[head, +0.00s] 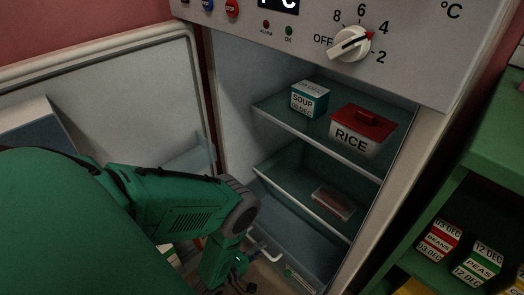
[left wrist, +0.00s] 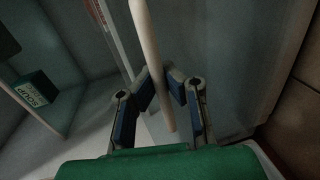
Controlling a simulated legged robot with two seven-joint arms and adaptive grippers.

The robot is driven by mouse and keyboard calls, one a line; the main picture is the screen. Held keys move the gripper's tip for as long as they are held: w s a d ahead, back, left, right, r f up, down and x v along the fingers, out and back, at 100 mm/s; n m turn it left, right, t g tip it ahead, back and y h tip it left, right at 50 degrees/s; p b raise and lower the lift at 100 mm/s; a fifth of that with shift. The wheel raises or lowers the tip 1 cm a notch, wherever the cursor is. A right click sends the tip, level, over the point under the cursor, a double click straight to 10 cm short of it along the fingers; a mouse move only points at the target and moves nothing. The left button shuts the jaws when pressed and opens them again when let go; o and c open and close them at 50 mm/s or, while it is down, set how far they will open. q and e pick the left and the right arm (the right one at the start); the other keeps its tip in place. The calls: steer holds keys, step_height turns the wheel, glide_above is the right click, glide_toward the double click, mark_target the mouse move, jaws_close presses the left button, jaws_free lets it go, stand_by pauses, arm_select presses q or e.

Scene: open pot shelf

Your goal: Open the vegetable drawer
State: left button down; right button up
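The vegetable drawer (head: 300,251) is the blue-grey bin at the bottom of the open fridge, below the shelves. Its pale handle (head: 266,255) shows at the front left. My left gripper (head: 224,268) is low in front of the fridge, close to the left of the handle in the head view; my arm partly hides it. In the left wrist view, a pale bar (left wrist: 153,65), apparently the handle, runs between the two fingers (left wrist: 160,85). The fingers stand apart, and I see no firm grip on the bar. My right gripper is out of view.
A soup box (head: 309,99) and a red-lidded rice box (head: 357,131) stand on the upper shelf. A small clear pack (head: 333,203) lies on the lower shelf. The open fridge door (head: 120,90) is at left.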

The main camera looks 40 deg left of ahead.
arm_select(q)
steer(key=shift+s+a+f, duration=0.1)
steer(key=shift+s+f, duration=0.1)
steer(key=shift+s, duration=0.25)
steer(key=c, duration=1.6)
jaws_free()
steer(key=shift+w+r, duration=0.1)
steer(key=v, duration=1.2)
